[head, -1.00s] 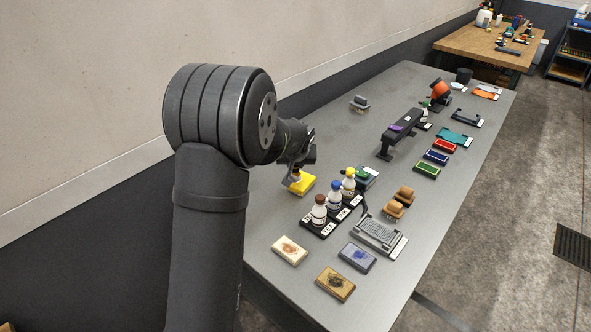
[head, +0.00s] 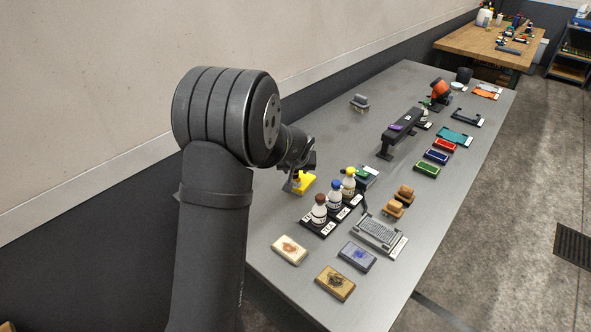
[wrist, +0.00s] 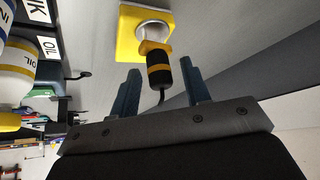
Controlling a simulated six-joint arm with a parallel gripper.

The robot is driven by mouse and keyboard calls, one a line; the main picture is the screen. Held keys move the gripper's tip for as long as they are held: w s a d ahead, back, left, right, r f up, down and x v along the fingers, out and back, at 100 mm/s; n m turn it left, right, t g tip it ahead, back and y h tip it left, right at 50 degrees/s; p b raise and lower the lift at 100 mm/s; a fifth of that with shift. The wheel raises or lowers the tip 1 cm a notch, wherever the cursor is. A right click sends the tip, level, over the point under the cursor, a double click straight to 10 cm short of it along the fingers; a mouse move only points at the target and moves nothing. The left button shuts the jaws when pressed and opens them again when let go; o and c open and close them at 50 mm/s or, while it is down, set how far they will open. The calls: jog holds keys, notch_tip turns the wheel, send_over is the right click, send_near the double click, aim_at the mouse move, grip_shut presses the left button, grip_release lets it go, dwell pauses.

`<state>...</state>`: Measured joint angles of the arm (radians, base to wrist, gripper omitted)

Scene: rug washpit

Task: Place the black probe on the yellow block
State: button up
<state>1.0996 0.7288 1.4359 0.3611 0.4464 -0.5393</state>
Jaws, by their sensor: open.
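The yellow block (head: 306,183) lies flat on the grey bench, beside the gripper in the head view. In the wrist view the yellow block (wrist: 129,35) has a round pale recess. The black probe (wrist: 160,75), with orange bands and a thin cord at its near end, has its far end at that recess; it looks seated there, though exact contact is hard to tell. My gripper (wrist: 160,68) is open, its two dark fingers apart on either side of the probe's near end, with visible gaps. In the head view my gripper (head: 293,184) is small and partly hides the block.
Labelled bottles (head: 335,198) with brown, blue and yellow caps stand in a black rack close to the block. A green item (head: 364,174), brushes (head: 398,201) and a grey tray (head: 378,233) lie to the right. Clear bench extends behind the block.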

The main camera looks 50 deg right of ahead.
jog(key=v, duration=1.2)
jog(key=shift+w, duration=0.1)
jog(key=x, duration=1.2)
jog(key=shift+f, duration=0.25)
jog(key=shift+r, duration=1.5)
jog(key=shift+f, duration=0.1)
